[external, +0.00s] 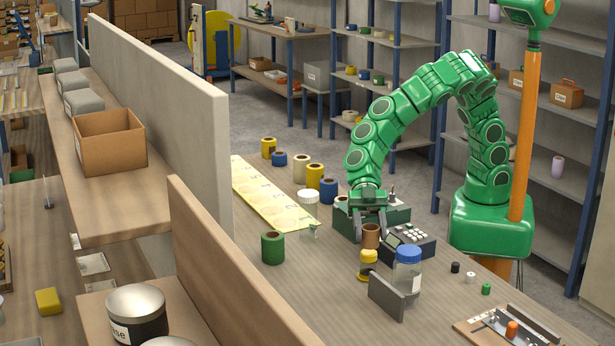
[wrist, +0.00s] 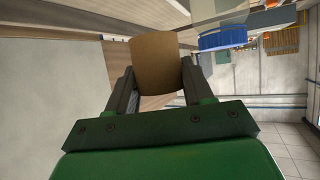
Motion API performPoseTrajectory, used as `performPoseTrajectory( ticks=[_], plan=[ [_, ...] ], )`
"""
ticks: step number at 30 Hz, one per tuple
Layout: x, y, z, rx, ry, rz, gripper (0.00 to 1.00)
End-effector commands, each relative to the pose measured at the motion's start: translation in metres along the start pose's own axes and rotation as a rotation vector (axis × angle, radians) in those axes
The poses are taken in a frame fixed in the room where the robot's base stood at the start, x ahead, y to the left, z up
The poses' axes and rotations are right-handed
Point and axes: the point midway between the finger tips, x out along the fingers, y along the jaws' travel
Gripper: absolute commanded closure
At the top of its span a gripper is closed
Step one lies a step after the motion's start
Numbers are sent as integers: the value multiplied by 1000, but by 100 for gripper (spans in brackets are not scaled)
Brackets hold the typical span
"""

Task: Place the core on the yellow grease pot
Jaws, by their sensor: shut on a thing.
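My gripper (external: 370,222) points down and is shut on the core (external: 370,237), a short brown cardboard tube. The core also shows in the wrist view (wrist: 157,62), clamped between the two dark fingers of my gripper (wrist: 155,84). The yellow grease pot (external: 368,257) stands on the workbench directly below the core in the external view. The core's lower edge meets the pot's top in that picture, and I cannot tell whether they touch. The pot cannot be made out in the wrist view.
A clear jar with a blue lid (external: 408,264) stands close to the pot's right, near a grey angled plate (external: 391,297). A keypad device (external: 408,240) is behind.

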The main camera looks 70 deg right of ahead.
Motion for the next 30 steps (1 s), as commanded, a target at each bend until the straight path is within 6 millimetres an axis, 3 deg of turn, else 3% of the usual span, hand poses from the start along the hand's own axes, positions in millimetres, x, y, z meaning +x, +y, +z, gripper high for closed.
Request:
performPoseTrajectory(
  ticks=[9,15,24,30],
  plan=[
    [-50,-6,8,52,-2,99,77],
    [-71,-10,14,75,1,143,77],
    [-56,-11,45,79,3,145,77],
    [-51,-11,53,78,4,146,77]
  ],
)
